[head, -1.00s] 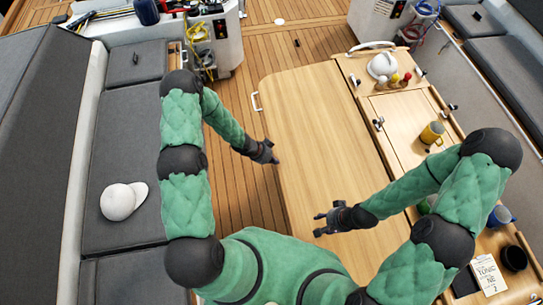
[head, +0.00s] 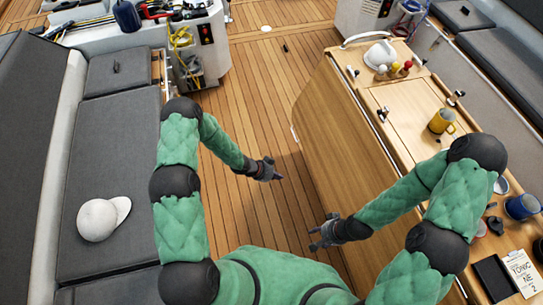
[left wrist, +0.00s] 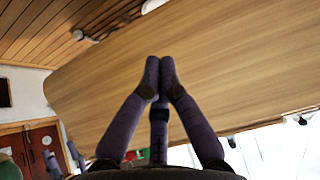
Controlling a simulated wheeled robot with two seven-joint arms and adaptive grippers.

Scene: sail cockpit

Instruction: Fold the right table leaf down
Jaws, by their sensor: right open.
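The wooden table leaf (head: 335,140) on the side facing me hangs steeply down from the table's near edge; I cannot tell if it is fully vertical. Its white handle (head: 294,133) shows edge-on at the leaf's lower left. My left gripper (head: 277,175) is over the floor, left of the leaf and apart from it. In the left wrist view its fingers (left wrist: 160,64) are together with nothing between them, in front of a broad wooden panel (left wrist: 230,70). My right gripper (head: 318,238) is open and empty in front of the leaf's near part.
The fixed tabletop (head: 405,105) carries a yellow mug (head: 442,121), a blue mug (head: 522,207) and a notepad (head: 522,272). A grey bench (head: 110,200) with a white cap (head: 103,218) stands left. Plank floor (head: 240,110) lies clear between bench and table.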

